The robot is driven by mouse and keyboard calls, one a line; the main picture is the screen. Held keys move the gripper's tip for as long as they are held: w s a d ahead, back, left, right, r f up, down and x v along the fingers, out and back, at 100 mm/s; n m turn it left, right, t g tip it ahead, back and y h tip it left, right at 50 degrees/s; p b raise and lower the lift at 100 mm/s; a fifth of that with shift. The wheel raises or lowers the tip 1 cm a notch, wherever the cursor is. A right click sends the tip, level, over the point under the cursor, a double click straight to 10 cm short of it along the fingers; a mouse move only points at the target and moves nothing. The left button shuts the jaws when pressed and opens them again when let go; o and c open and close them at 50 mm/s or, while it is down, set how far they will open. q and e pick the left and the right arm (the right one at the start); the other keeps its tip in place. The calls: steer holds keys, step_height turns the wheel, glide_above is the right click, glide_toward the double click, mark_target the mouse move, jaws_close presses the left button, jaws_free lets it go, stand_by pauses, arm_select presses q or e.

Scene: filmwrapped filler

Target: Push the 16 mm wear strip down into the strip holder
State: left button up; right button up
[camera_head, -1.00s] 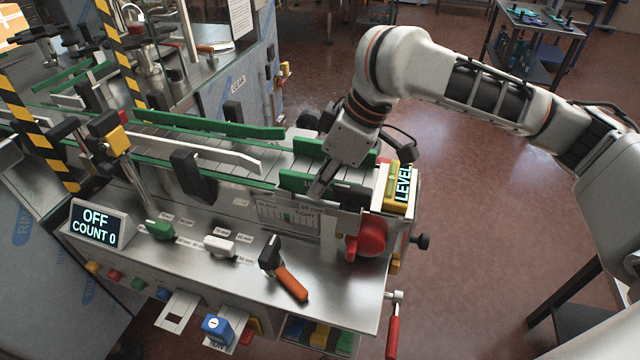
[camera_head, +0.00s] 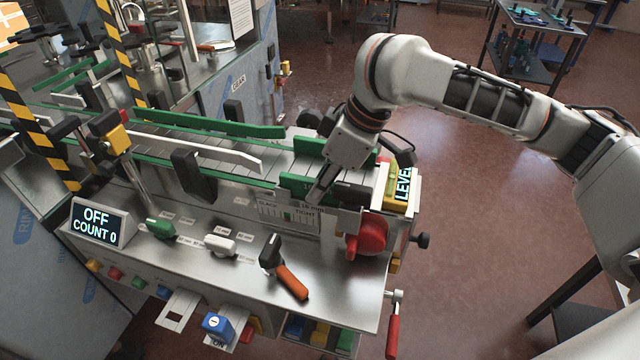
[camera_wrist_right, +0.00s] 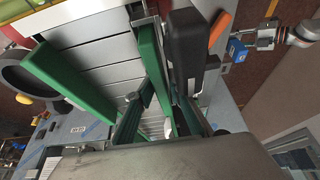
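A green strip (camera_head: 293,184) lies along the near side of the conveyor, by a label that seems to read 16 mm. It also shows in the right wrist view (camera_wrist_right: 150,56). I take it for the wear strip; the holder under it is mostly hidden. My right gripper (camera_head: 319,190) points down at the right end of this strip. In the right wrist view its two fingers (camera_wrist_right: 158,98) stand apart with a gap and some green between them. Contact with the strip is unclear. My left gripper is not in view.
A black clamp block (camera_wrist_right: 187,45) stands close beside the strip. A red knob (camera_head: 371,237), a level (camera_head: 402,188) and an orange-handled lever (camera_head: 289,280) sit near. A second green rail (camera_head: 309,146) lies across the conveyor. The display (camera_head: 97,224) reads OFF, COUNT 0.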

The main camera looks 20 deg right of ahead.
steer(key=shift+s+f, duration=0.2)
steer(key=shift+f, duration=0.05)
steer(key=shift+r, duration=0.35)
steer(key=v, duration=1.2)
steer(key=shift+w, duration=0.2)
steer(key=shift+r, duration=0.1)
